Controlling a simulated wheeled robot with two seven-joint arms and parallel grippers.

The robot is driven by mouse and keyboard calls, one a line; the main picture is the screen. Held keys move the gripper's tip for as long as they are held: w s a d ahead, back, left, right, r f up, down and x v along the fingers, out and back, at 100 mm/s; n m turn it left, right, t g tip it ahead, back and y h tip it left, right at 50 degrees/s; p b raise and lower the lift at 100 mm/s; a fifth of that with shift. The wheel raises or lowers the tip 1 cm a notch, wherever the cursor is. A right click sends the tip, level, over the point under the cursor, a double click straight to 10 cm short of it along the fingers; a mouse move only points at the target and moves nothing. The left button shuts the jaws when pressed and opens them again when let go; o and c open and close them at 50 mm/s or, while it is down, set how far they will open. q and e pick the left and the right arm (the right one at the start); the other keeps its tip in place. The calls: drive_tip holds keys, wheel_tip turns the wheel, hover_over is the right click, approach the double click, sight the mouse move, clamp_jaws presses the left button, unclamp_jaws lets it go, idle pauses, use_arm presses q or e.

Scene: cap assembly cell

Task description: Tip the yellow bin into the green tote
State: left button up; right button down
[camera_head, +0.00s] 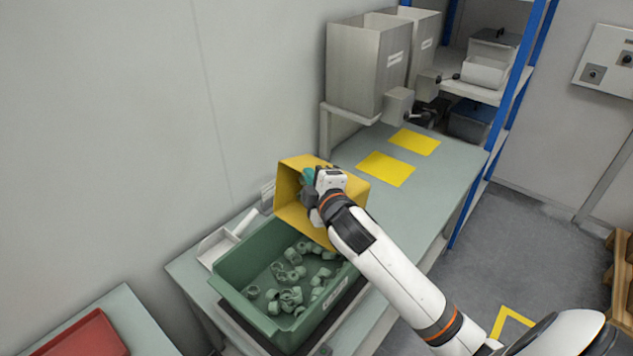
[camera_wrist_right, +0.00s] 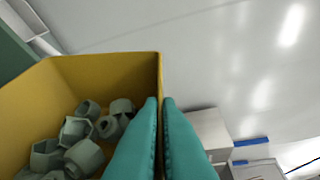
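The yellow bin (camera_head: 290,205) is held tilted above the far end of the green tote (camera_head: 246,258). My right gripper (camera_head: 308,180) is shut on the bin's wall at the rim. In the right wrist view the teal fingertips (camera_wrist_right: 160,104) pinch that rim between them. Several grey-green caps (camera_wrist_right: 78,132) lie inside the yellow bin in that view. Several similar caps (camera_head: 290,284) lie on the floor of the tote. My left gripper is not in view.
The tote stands on a grey-green bench (camera_head: 425,188) with two yellow mats (camera_head: 386,168) and (camera_head: 415,141). Grey hoppers (camera_head: 365,65) stand at the back. A white tray (camera_head: 222,240) is left of the tote. A red tray (camera_head: 88,340) lies front left.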

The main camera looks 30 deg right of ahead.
drive_tip(key=s+a+f+n+t+b, duration=0.2)
drive_tip(key=s+a+n+t+b, duration=0.1)
drive_tip(key=a+n+b, duration=0.4)
drive_tip(key=shift+a+f+t+b, duration=0.35)
drive_tip(key=shift+a+b, duration=0.15)
drive_tip(key=shift+a, duration=0.4)
idle(0.7)
